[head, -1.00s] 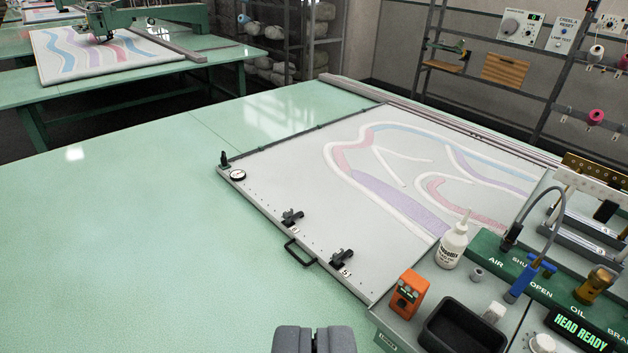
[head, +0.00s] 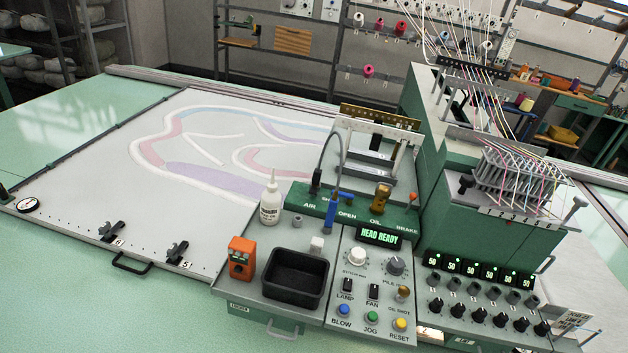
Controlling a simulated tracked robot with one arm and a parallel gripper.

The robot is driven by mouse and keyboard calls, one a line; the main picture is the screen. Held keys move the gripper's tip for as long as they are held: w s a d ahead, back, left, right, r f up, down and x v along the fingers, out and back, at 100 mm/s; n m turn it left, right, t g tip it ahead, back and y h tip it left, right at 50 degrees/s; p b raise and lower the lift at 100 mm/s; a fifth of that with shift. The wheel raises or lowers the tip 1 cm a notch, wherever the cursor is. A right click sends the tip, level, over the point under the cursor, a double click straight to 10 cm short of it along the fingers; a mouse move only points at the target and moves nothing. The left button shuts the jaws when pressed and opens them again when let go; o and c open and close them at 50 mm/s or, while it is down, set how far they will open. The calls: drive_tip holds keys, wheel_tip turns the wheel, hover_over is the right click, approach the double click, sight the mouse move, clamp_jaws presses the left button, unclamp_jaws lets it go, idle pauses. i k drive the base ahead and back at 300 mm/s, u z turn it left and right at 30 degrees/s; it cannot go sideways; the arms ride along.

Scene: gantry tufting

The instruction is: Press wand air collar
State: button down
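The blue air wand (head: 331,214) stands upright at the front of the green labelled panel (head: 298,203), by the words AIR and OPEN. A grey hose (head: 334,138) arcs from a black fitting (head: 316,183) over to the top of the wand. A small blue part sits beside the wand's upper end; I cannot tell whether it is the collar. My gripper is out of view.
A black tray (head: 296,277), an orange device (head: 241,257) and a white bottle (head: 271,200) are left of the wand. A HEAD READY display (head: 380,236) and knobs are right. The green table (head: 100,300) is clear at front left.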

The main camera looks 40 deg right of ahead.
sight(313, 190)
drive_tip(key=u, duration=0.05)
drive_tip(key=k, duration=1)
drive_tip(key=z, duration=1.35)
drive_tip(key=i, duration=1.7)
drive_tip(key=u, duration=1.4)
